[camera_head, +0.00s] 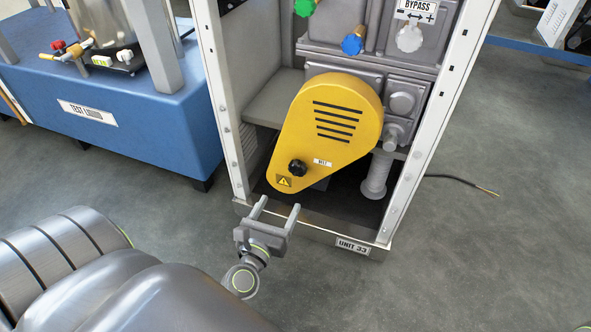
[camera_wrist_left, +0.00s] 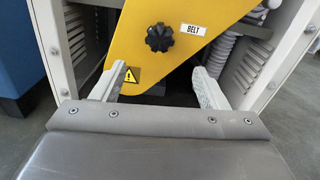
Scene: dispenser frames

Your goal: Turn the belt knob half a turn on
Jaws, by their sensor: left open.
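The belt knob (camera_head: 298,168) is a black lobed knob on the lower part of the yellow belt cover (camera_head: 335,115), beside a small white BELT label (camera_head: 322,162). It also shows in the left wrist view (camera_wrist_left: 160,37), above the gap between my fingers. My left gripper (camera_head: 278,204) is open and empty, in front of and below the knob in the head view. In the left wrist view its two fingers (camera_wrist_left: 160,82) stand wide apart and do not touch the knob. My right gripper is not in view.
The white frame posts (camera_head: 221,110) flank the cover, with a bottom rail bearing a UNIT 33 plate (camera_head: 353,246). Green (camera_head: 304,7) and blue (camera_head: 352,44) knobs sit above. A blue bench (camera_head: 150,125) stands at left. A loose cable (camera_head: 465,182) lies right on open floor.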

